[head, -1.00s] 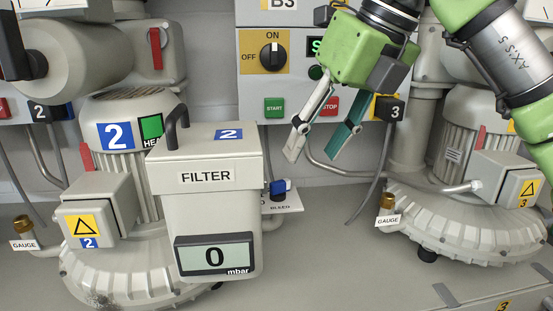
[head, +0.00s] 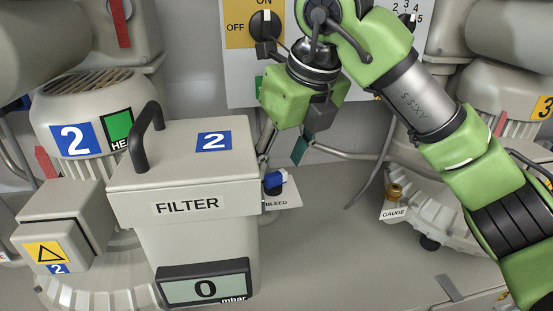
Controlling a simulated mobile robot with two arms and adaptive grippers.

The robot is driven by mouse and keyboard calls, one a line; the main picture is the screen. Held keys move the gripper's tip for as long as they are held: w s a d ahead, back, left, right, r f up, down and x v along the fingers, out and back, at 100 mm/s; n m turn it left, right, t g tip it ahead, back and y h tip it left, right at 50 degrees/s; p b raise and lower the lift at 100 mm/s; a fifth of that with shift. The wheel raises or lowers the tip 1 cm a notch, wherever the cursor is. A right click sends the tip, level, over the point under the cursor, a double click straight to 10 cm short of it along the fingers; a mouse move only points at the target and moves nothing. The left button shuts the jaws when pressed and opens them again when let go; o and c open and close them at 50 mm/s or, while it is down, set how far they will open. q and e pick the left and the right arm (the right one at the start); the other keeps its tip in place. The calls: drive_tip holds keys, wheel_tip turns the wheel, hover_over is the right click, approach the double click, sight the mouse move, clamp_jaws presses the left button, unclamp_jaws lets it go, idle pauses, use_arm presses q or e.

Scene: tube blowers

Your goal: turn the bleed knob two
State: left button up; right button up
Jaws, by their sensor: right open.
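The bleed knob two (head: 276,180) is a small blue knob with a white edge, just right of the filter housing (head: 185,178) marked 2. A white plate lettered BLEED (head: 281,202) lies beneath it. My right gripper (head: 281,160) comes in from above and hangs open over the knob, its fingers pointing down. The left finger is partly hidden by the filter's edge, and the teal-padded right finger is above and right of the knob. I cannot tell whether either finger touches the knob. My left gripper is out of view.
The filter housing with its black handle (head: 143,138) stands close on the left, its display (head: 204,288) reading 0 mbar. Blower 2's motor (head: 82,115) is behind it. A brass gauge fitting (head: 394,193) is to the right. The grey surface in front looks clear.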

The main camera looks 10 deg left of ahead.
sight(275, 182)
drive_tip(key=shift+p+x, duration=0.4)
drive_tip(key=shift+x, duration=0.5)
drive_tip(key=shift+s+f, duration=0.15)
drive_tip(key=shift+f, duration=0.15)
drive_tip(key=shift+a+f, duration=0.15)
drive_tip(key=shift+f, duration=0.1)
drive_tip(key=c, duration=1.1)
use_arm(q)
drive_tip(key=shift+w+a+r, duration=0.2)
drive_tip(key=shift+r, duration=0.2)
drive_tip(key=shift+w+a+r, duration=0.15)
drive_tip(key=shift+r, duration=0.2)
